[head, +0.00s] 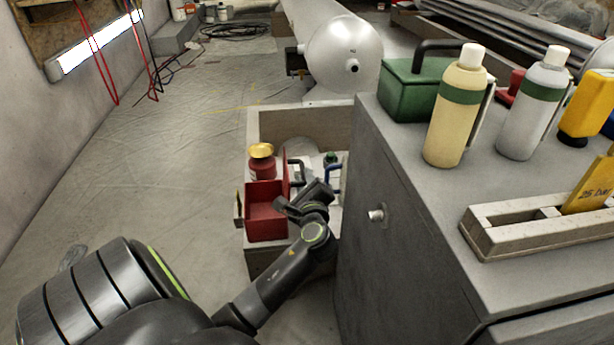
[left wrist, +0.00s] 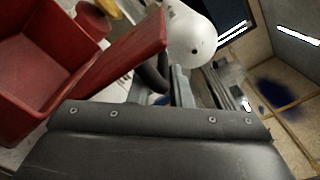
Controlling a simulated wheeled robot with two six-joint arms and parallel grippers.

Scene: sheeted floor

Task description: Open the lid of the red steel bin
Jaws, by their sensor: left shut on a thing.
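The red steel bin (head: 266,220) stands in a shallow grey-brown box on the floor. Its lid (head: 287,178) is raised, standing about upright at the bin's right side, and the bin's inside shows. In the left wrist view, the open red bin (left wrist: 35,65) is at the left and the tilted lid (left wrist: 122,58) rises beside it. My left gripper (head: 301,199) is at the lid's outer side, shut on the dark lid handle (left wrist: 152,76); the fingers partly hide the grip. My right gripper is not in view.
A red container with a yellow top (head: 261,162) stands behind the bin in the box (head: 300,122). A grey cabinet (head: 400,235) stands close at the right, carrying a green case (head: 408,92), bottles and a tray. The sheeted floor (head: 170,160) at left is clear.

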